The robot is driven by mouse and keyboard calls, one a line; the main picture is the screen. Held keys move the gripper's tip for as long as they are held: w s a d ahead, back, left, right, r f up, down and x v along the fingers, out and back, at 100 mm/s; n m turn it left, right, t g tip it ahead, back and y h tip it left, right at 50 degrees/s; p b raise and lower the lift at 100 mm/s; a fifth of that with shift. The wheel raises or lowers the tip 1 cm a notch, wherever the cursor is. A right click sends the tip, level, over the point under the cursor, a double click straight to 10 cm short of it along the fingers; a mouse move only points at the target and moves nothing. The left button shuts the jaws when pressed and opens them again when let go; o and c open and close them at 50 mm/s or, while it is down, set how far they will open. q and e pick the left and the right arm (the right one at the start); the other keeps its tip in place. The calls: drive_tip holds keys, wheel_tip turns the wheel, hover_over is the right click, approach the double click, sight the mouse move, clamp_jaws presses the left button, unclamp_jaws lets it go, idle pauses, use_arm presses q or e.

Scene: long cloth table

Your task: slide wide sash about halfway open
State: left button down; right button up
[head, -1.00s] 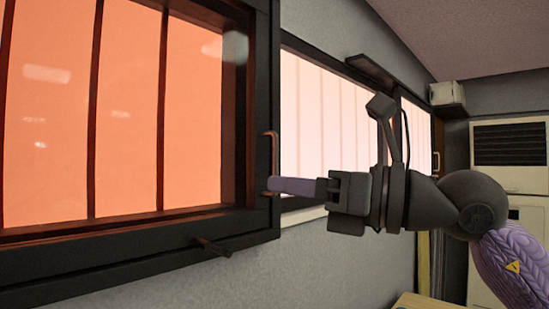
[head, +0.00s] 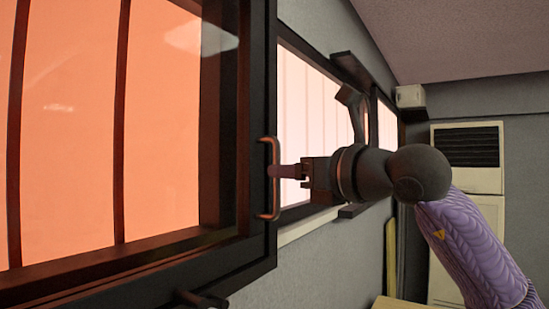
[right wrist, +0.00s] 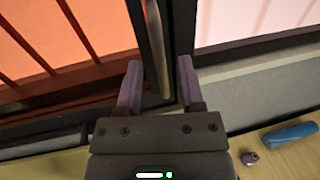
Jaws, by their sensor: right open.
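The wide sash, a dark frame (head: 258,90) around an orange pane, fills the left of the head view. An upright copper-coloured handle (head: 276,203) is on its right stile. My right gripper (head: 274,171) is at the handle, reaching in from the right. In the right wrist view its two purple fingers (right wrist: 158,82) are apart, with the handle (right wrist: 155,40) lying between their lines. Contact with the handle cannot be told. The pane and dark bars (right wrist: 75,25) show left of the fingers. My left gripper is out of view.
A paler window (head: 300,95) lies beyond the sash, right of its stile. A dark peg (head: 203,299) juts out below the sash. A white cabinet (head: 465,185) stands at the back right. A blue object (right wrist: 290,134) and a small purple item (right wrist: 250,158) lie on a wooden surface.

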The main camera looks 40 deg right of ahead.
sight(277, 214)
drive_tip(key=w, duration=0.3)
drive_tip(key=shift+w+a+p, duration=0.1)
drive_tip(key=shift+a+p, duration=0.05)
drive_tip(key=shift+p, duration=0.25)
clamp_jaws()
idle(1.0)
